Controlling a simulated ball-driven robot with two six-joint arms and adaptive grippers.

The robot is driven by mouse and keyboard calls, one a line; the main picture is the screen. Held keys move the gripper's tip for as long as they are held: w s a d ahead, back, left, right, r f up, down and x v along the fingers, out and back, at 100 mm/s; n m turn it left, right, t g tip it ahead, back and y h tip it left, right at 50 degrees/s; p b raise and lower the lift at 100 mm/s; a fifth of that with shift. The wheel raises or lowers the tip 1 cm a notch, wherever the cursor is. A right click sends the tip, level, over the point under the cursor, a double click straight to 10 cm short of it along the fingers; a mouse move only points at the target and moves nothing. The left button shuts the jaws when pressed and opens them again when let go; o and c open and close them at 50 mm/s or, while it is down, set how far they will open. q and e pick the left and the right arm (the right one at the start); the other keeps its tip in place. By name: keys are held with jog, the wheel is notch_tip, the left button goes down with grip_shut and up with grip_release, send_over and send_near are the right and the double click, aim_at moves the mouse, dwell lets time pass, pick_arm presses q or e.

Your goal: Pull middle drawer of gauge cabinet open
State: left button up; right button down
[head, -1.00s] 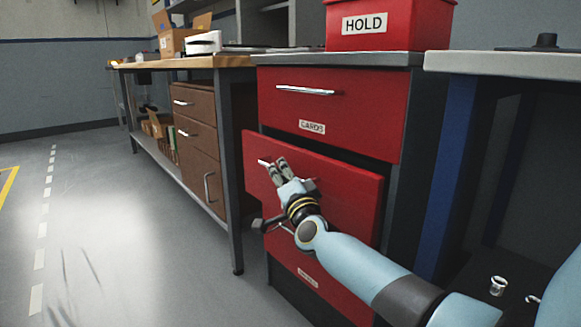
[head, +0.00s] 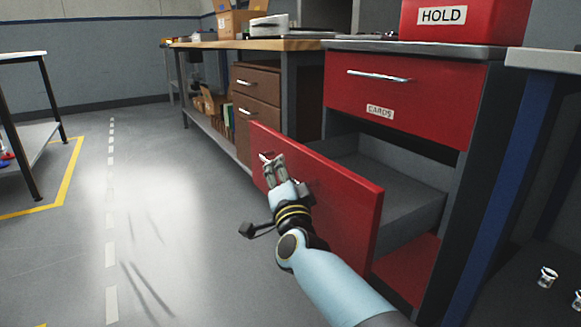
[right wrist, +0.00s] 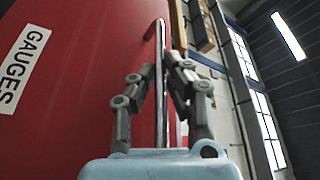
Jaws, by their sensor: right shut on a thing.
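The red gauge cabinet (head: 415,100) stands at the right of the head view. Its middle drawer (head: 340,205) is pulled well out, with the grey inside showing behind the red front. My right gripper (head: 272,165) is at the drawer front, shut on its metal bar handle. In the right wrist view the handle (right wrist: 160,70) runs between the two fingers, and a GAUGES label (right wrist: 25,68) is on the red front beside it. The upper drawer, labelled CARDS (head: 380,112), is shut. My left gripper is not in view.
A red HOLD box (head: 465,22) sits on the cabinet top. A workbench with brown drawers (head: 257,90) stands to the left of the cabinet. Another table (head: 22,55) is at far left. The grey floor (head: 170,230) left of the drawer is clear.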

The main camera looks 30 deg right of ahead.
jog(key=shift+a+f, duration=0.15)
jog(key=c, duration=1.4)
grip_release()
jog(key=v, duration=0.7)
jog(key=shift+s, duration=0.3)
